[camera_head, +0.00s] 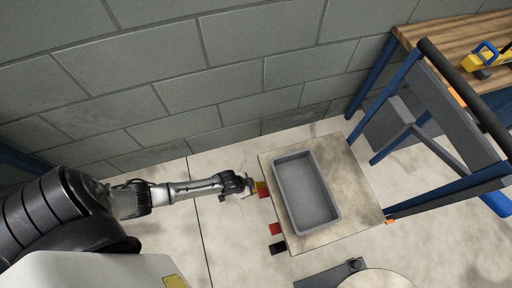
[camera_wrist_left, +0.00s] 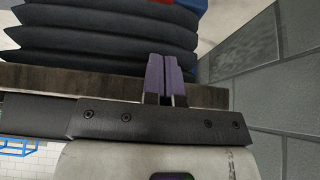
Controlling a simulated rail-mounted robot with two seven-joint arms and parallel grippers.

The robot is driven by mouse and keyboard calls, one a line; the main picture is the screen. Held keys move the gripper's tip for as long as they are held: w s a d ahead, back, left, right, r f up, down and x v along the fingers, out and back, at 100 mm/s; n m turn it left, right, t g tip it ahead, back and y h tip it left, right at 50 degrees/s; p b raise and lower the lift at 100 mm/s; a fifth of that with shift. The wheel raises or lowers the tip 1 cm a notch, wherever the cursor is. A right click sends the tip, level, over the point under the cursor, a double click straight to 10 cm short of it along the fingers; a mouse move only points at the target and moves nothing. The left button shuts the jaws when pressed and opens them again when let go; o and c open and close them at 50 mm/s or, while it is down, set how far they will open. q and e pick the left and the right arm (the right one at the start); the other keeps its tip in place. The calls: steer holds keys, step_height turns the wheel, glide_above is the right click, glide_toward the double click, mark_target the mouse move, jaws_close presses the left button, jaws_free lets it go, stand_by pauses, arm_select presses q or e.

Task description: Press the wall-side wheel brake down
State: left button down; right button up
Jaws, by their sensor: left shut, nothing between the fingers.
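A lift table (camera_head: 350,215) with a pale worn top stands near the wall. Along its left edge small pedal-like tabs stick out. The wall-side one is a red tab (camera_head: 265,193) with a yellow-orange part beside it; it looks like the wall-side wheel brake. Whether it is up or down I cannot tell. My left gripper (camera_head: 250,184) is just left of this tab, shut and empty; contact cannot be made out. In the left wrist view its purple fingertips (camera_wrist_left: 166,78) are together in front of dark bellows (camera_wrist_left: 105,40). My right gripper is not in view.
A grey tray (camera_head: 307,194) sits on the table top. Another red tab (camera_head: 275,229) and a black tab (camera_head: 278,248) are nearer the front. The block wall (camera_head: 180,90) runs behind. A blue frame with a dark handle (camera_head: 465,95) stands at right. Floor left of the table is clear.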

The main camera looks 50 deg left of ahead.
arm_select(q)
steer(key=b, duration=0.7)
glide_above(260, 192)
steer(key=f, duration=0.8)
steer(key=shift+s+d+f, duration=0.15)
steer(key=shift+s+f, duration=0.05)
steer(key=shift+f, duration=0.2)
step_height(260, 192, down, 2)
steer(key=shift+s+b, duration=0.1)
steer(key=shift+b, duration=0.55)
steer(key=shift+s+a+f+b, duration=0.2)
steer(key=shift+f+b, duration=0.1)
steer(key=shift+f, duration=0.1)
steer(key=shift+s+a+f+b, duration=0.1)
steer(key=shift+s+f+b, duration=0.05)
steer(key=shift+f+b, duration=0.2)
steer(key=shift+s+f, duration=0.1)
